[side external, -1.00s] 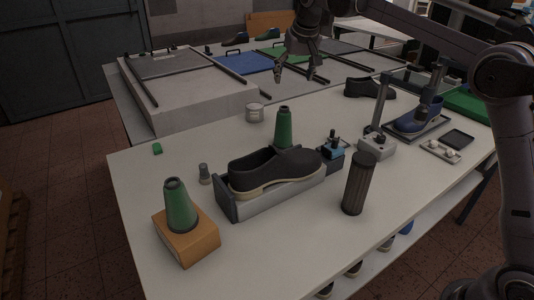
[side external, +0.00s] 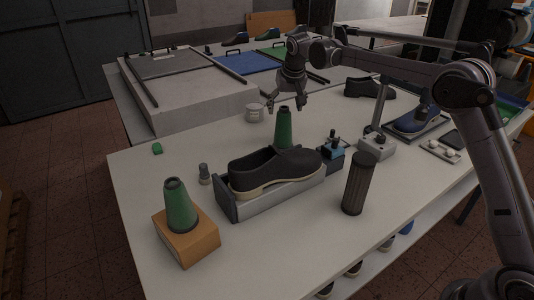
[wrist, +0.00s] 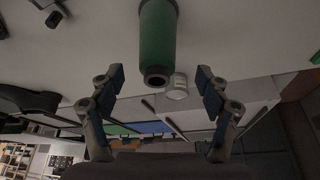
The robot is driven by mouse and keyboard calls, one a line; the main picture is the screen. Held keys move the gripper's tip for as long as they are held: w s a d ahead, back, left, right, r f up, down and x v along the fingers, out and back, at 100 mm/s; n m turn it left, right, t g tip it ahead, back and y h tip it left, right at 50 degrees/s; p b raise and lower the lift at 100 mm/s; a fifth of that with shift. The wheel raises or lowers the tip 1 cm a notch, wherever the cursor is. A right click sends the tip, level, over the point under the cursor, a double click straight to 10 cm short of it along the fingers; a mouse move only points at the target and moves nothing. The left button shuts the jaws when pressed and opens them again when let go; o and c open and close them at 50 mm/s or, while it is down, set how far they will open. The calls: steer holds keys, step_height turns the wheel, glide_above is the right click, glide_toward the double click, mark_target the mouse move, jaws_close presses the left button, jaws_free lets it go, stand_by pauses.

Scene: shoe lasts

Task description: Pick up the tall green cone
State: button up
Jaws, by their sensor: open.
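A tall green cone (side external: 283,130) with a dark top stands upright on the table behind the dark shoe, which hides its lower part. Another green cone (side external: 179,205) stands on an orange-brown block at the front left. My gripper (side external: 286,106) is open and empty, pointing down just above the top of the cone behind the shoe. In the wrist view, that green cone (wrist: 158,38) comes down from the top edge, with its dark end between and beyond my two spread fingers (wrist: 160,95). I see no contact with it.
The dark shoe (side external: 272,168) sits on a grey holder in front of the cone. A white jar (side external: 254,113) stands behind left, a small blue device (side external: 331,157) to the right, and a dark ribbed cylinder (side external: 357,184) at the front right. The table's left part is mostly clear.

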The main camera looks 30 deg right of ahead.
mark_target(283, 128)
steer(key=shift+d+x, duration=0.1)
steer(key=shift+x, duration=1.45)
steer(key=shift+d+x, duration=0.15)
steer(key=shift+x, duration=1.4)
steer(key=shift+r, duration=0.1)
jaws_close()
